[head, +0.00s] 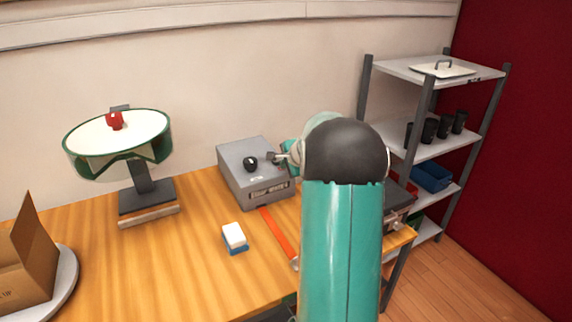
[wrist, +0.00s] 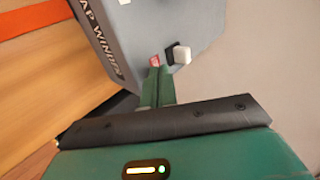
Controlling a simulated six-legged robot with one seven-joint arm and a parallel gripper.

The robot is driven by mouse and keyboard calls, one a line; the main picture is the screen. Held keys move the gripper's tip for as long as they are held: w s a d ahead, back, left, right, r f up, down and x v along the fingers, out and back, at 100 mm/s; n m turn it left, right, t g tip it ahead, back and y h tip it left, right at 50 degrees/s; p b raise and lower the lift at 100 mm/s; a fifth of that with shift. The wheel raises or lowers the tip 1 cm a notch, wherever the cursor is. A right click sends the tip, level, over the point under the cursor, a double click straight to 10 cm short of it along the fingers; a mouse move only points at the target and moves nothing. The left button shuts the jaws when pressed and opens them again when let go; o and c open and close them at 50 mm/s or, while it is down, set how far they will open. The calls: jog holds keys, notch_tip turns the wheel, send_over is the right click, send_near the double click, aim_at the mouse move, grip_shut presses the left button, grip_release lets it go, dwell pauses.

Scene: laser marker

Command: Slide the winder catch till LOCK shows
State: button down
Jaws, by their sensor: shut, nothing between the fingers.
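The strap winder (head: 240,172) is a grey box standing on the table against the wall. In the wrist view its grey casing (wrist: 140,35) shows white lettering, partly cut off, that ends in "AP WINDER". A small black catch with a white cap (wrist: 180,54) sticks out from the casing. A small red patch (wrist: 155,60) shows beside it; any word there is too small to read. My gripper (wrist: 157,78) is shut and empty, its green fingers just below the red patch and the catch. I cannot tell whether they touch.
An orange strap (head: 279,237) runs from the winder's front across the table. A white-and-blue block (head: 235,237) lies left of it. A green-rimmed round stand (head: 117,135) and a cardboard box (head: 24,265) are farther left. A grey shelf (head: 435,140) stands at the right.

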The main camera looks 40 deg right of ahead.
jog(key=v, duration=1)
jog(key=shift+s+r, duration=0.25)
jog(key=shift+a, duration=0.1)
